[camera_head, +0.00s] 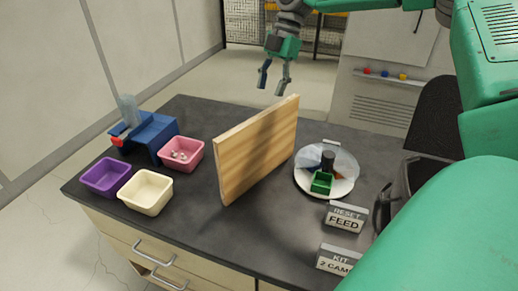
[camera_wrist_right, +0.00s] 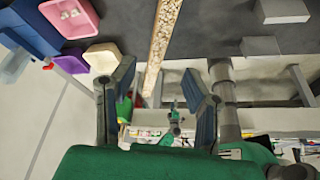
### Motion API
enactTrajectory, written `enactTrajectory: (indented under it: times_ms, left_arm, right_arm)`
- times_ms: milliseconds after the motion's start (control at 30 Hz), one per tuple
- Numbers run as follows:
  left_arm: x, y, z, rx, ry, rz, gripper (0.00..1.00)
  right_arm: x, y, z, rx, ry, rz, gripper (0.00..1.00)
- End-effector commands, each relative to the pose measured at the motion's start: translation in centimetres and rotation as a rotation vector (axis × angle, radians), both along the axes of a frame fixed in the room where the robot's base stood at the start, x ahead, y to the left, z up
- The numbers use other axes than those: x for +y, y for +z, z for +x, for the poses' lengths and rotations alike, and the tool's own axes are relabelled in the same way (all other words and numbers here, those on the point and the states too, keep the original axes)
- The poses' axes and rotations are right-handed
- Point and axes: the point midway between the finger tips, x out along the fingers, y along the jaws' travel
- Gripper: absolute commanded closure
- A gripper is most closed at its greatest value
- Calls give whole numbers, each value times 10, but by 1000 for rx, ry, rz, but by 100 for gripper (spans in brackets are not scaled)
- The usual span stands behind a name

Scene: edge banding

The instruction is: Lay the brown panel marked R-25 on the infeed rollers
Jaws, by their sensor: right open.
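A light wood-coloured panel (camera_head: 258,150) stands upright on its edge on the dark worktop in the head view. I see no R-25 mark on it, and it looks pale rather than brown. Its speckled edge (camera_wrist_right: 163,35) shows in the right wrist view, running up between the finger lines. My right gripper (camera_head: 273,79) is open and empty, beyond the panel's far top edge in the head view. Its two fingers also show spread in the right wrist view (camera_wrist_right: 157,103). My left gripper is not in view. I cannot make out any infeed rollers.
On the worktop (camera_head: 225,253), purple (camera_head: 106,176), cream (camera_head: 146,192) and pink (camera_head: 181,154) bins and a blue device (camera_head: 150,133) stand left.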

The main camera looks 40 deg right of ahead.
Motion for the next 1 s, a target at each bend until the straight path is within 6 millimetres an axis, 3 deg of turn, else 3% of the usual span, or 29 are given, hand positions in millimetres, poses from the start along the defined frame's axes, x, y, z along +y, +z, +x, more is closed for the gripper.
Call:
enactTrajectory:
  times_ms: [100, 233, 467, 800, 1000]
  left_arm:
    - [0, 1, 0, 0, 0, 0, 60]
    - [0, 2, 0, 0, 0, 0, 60]
    - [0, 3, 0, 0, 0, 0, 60]
    - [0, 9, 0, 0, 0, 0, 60]
    - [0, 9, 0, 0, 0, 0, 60]
  right_arm:
    - [7, -25, -1, 4, 1, 2, 59]
    - [14, -44, -2, 3, 0, 3, 59]
    - [21, -59, -2, 3, -1, 0, 59]
    - [37, -100, -1, 2, -1, -2, 59]
    - [36, -103, -1, -2, -3, -1, 59]
